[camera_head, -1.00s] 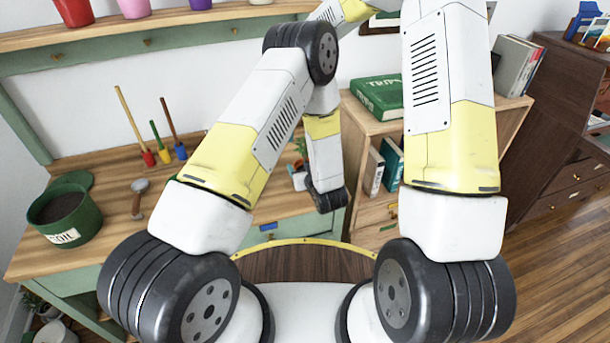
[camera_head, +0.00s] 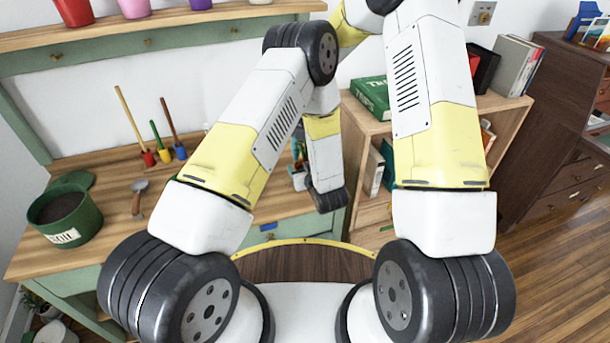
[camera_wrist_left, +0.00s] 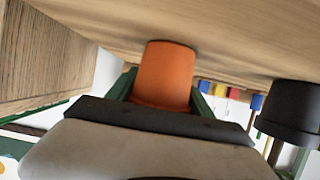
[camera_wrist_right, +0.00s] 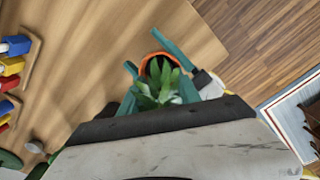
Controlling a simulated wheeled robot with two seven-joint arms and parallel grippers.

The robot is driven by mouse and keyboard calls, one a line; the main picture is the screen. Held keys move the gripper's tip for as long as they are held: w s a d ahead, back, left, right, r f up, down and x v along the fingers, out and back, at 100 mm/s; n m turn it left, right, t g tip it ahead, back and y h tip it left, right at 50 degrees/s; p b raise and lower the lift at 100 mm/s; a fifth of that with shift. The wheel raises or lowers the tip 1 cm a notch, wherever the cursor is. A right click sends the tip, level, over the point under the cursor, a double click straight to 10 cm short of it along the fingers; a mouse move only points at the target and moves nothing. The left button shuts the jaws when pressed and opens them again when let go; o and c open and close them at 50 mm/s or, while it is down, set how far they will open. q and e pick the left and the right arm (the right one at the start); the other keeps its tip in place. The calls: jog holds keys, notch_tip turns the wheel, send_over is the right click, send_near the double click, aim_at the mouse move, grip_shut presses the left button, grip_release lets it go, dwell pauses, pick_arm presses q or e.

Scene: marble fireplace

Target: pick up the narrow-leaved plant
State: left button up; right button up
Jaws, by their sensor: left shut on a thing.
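A plant with pointed green leaves (camera_wrist_right: 158,88) shows in the right wrist view, in an orange pot (camera_wrist_right: 160,62). The orange pot (camera_wrist_left: 165,74) also shows in the left wrist view, against the wooden bench top, between the green fingers of my left gripper (camera_wrist_left: 163,92). The left gripper is shut on the pot. My right gripper (camera_wrist_right: 158,97) is open, its fingers apart, with the leaves showing between them; I cannot tell whether they touch. In the head view my arms hide most of the plant and grippers.
A black pot (camera_wrist_left: 290,112) stands close beside the orange pot. On the bench are a green soil pot (camera_head: 64,216), a trowel (camera_head: 138,197) and several tools in coloured holders (camera_head: 164,155). A bookshelf (camera_head: 510,108) stands to the right.

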grip_shut()
dwell(1.1)
